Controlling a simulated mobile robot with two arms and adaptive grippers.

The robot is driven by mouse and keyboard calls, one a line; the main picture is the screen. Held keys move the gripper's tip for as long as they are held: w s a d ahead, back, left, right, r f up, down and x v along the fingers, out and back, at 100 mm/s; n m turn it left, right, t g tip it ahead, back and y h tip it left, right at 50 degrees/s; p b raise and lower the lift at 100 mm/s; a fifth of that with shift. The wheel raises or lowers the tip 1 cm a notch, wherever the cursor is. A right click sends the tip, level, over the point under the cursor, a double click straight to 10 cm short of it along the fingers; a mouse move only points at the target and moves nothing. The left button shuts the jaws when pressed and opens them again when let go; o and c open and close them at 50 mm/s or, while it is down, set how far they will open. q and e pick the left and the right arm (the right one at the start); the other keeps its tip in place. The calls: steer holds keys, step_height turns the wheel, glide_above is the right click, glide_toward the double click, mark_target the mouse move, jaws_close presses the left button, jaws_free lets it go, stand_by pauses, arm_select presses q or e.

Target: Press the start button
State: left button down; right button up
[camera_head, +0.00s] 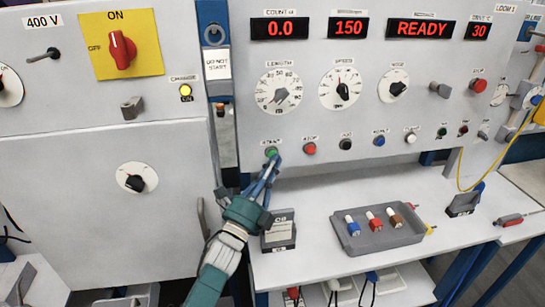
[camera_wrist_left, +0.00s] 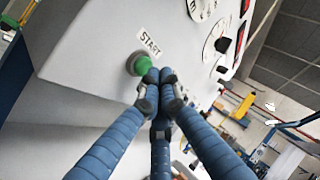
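The green start button (camera_head: 271,152) sits at the lower left of the grey control panel. It shows large in the left wrist view (camera_wrist_left: 139,64), beside a label reading START. My left gripper (camera_head: 273,164) reaches up to it from below, over the table's left end. In the left wrist view its blue fingers are drawn together, with the tips (camera_wrist_left: 160,80) meeting just beside the button's lower right edge. They hold nothing. I cannot tell whether they touch the button. My right gripper is in neither view.
A red button (camera_head: 310,149) and several other small buttons run along the panel to the right. The panel display (camera_head: 422,28) reads READY. On the white table stand a dark box (camera_head: 279,232) beside my left wrist and a grey tray (camera_head: 350,240) with coloured spools.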

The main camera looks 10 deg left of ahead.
arm_select(q)
steer(key=shift+w+a+b, duration=0.2)
steer(key=shift+w+b, duration=0.15)
steer(key=shift+w, duration=0.05)
stand_by(0.8)
steer(key=shift+s, duration=0.1)
steer(key=shift+s+d, duration=0.3)
steer(key=shift+s, duration=0.4)
steer(key=shift+p, duration=0.3)
